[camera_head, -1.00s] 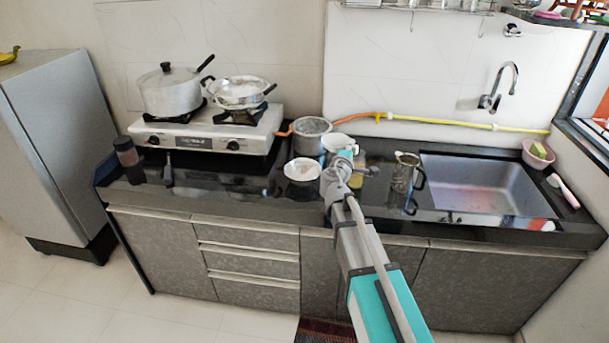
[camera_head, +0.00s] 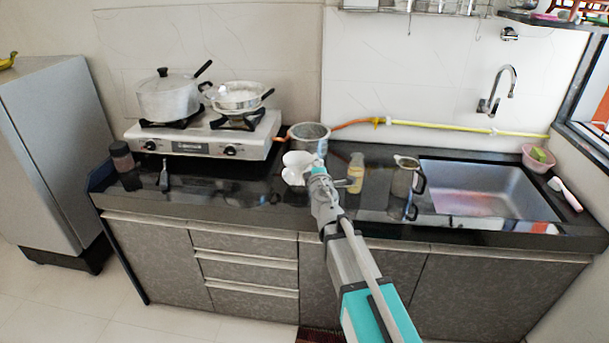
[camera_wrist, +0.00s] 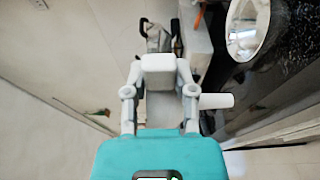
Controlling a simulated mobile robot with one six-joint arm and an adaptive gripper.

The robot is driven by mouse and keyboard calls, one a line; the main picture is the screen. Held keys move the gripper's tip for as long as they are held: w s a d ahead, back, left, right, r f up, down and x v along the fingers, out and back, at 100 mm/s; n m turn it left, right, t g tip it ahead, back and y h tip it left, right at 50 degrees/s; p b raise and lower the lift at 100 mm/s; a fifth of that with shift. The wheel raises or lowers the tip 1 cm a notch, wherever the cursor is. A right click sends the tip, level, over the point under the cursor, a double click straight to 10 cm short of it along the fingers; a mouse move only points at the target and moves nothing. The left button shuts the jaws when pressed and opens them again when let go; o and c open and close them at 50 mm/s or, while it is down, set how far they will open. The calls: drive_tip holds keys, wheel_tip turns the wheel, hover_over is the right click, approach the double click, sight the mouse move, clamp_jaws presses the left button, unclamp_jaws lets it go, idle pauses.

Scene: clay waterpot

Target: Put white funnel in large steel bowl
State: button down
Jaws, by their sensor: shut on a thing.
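The white funnel (camera_head: 298,158) is held at the tip of my gripper (camera_head: 316,168), above the dark counter. In the wrist view my gripper's fingers (camera_wrist: 159,92) are closed, and a white tube, likely the funnel's spout (camera_wrist: 216,101), sticks out to the right. A shiny round bowl with a pale rim (camera_wrist: 245,48) shows at the upper right, apart from the fingers.
A steel pot (camera_head: 309,132) stands just behind. A yellowish bottle (camera_head: 355,172) and a steel jug (camera_head: 402,178) stand to the right, before the sink (camera_head: 485,188). The stove (camera_head: 200,138) with two pots is at the left. The counter's front left is mostly clear.

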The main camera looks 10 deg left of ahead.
drive_tip(key=w+f+b, duration=0.2)
drive_tip(key=w, duration=0.2)
drive_tip(key=w+a+f+b, duration=0.1)
drive_tip(key=w+f+b, duration=0.2)
drive_tip(key=w, duration=0.1)
drive_tip(key=w+a+f+b, duration=0.1)
drive_tip(key=w+f+b, duration=0.2)
drive_tip(key=shift+w+a, duration=0.2)
drive_tip(key=shift+w, duration=0.2)
drive_tip(key=shift+w+a+f+b, duration=0.1)
drive_tip(key=shift+w+f+b, duration=0.35)
drive_tip(key=shift+w+f, duration=0.05)
drive_tip(key=shift+w+a+f+b, duration=0.1)
drive_tip(key=shift+w+f+b, duration=0.4)
drive_tip(key=shift+f+b, duration=0.25)
drive_tip(key=shift+s+f+b, duration=0.1)
drive_tip(key=shift+f+b, duration=1.15)
drive_tip(key=shift+f, duration=0.1)
drive_tip(key=c, duration=0.7)
unclamp_jaws()
drive_tip(key=shift+s, duration=0.1)
